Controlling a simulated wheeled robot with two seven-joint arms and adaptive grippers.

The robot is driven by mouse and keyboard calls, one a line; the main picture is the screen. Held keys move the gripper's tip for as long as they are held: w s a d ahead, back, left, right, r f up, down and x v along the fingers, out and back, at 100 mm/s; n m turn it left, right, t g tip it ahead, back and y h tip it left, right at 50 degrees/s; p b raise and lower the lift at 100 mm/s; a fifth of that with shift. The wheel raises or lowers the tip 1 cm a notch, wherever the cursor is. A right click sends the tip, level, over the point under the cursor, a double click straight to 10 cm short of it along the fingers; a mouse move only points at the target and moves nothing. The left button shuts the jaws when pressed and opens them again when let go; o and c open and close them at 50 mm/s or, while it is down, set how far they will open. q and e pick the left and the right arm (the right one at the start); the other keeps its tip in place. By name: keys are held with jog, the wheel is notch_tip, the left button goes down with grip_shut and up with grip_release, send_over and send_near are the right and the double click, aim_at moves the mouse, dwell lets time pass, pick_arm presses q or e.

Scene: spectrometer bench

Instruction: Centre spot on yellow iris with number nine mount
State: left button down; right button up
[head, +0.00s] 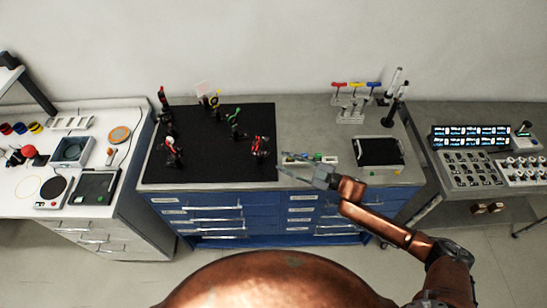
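The black breadboard (205,165) lies on the middle bench. A small yellow ringed part (214,99), which looks like the yellow iris, stands near its back edge. A green-marked mount (235,119) stands right of centre. Red-and-black mounts stand at the front left (172,149) and front right (260,147), and a dark one with a red top (164,101) at the back left. No mount number or light spot is legible. My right gripper (282,163) seems open and empty, beside the breadboard's front right edge. My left gripper is out of view.
A white tray (330,160) with small coloured items lies behind my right gripper. A rack (350,116) with red, yellow and blue T-handled tools stands at the back. A black pad (378,151) lies right. Side benches carry instruments, including a lit display panel (470,136).

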jog(key=v, duration=0.4)
dwell(0.5)
